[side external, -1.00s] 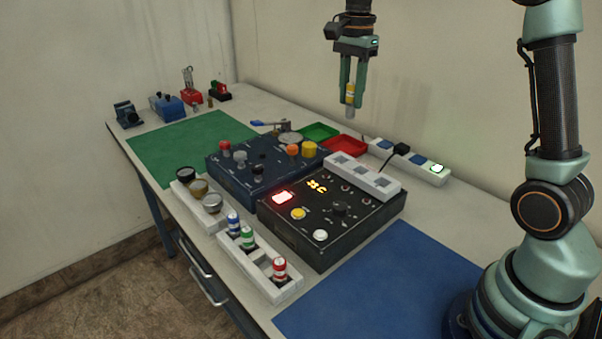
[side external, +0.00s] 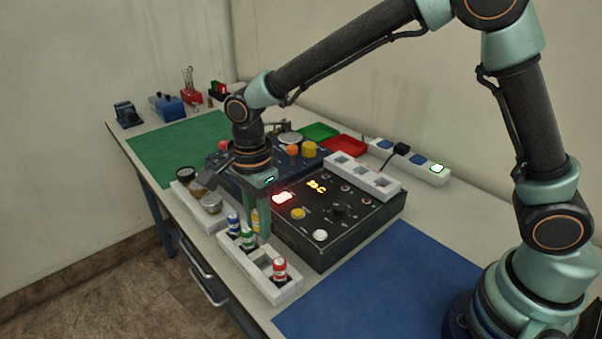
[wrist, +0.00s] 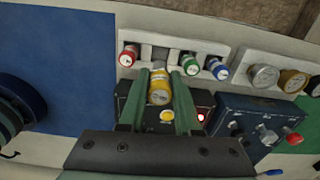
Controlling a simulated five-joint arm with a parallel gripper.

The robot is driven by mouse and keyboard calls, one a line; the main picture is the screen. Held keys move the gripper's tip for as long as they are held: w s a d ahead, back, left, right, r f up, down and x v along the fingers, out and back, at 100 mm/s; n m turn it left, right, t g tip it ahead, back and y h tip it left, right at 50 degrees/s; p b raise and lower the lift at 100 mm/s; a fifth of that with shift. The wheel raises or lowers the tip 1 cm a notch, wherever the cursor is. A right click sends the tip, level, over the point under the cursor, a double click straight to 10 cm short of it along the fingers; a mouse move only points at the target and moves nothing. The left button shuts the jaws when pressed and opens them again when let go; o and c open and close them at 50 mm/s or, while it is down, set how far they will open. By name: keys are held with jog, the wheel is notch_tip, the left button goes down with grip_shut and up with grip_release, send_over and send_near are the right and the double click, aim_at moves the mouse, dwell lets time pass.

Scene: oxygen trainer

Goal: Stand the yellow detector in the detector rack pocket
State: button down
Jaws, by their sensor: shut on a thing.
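The yellow detector (wrist: 160,88) is held between the two green fingers of my gripper (wrist: 161,92). In the side view it shows only partly (side external: 255,221), behind the finger of my gripper (side external: 262,216). The white detector rack (side external: 286,293) holds blue (side external: 233,224), green (side external: 248,239) and red (side external: 280,268) detectors. An empty pocket (wrist: 159,53) shows between red and green in the wrist view. The yellow detector is near the rack's inner side; its exact height above the rack cannot be told.
A black box with lit displays (side external: 345,225) stands close beside the rack. A white holder with round gauges (side external: 212,219) is beyond the rack's far end. A navy panel with knobs (wrist: 245,125) is further back. The blue mat (side external: 375,290) is clear.

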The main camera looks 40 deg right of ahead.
aim_at(261, 242)
dwell(0.3)
jog(key=shift+f, duration=2.45)
jog(key=shift+f, duration=0.8)
jog(key=shift+f, duration=0.35)
jog(key=shift+f, duration=0.35)
jog(key=shift+f, duration=0.2)
jog(key=c, duration=0.5)
grip_release()
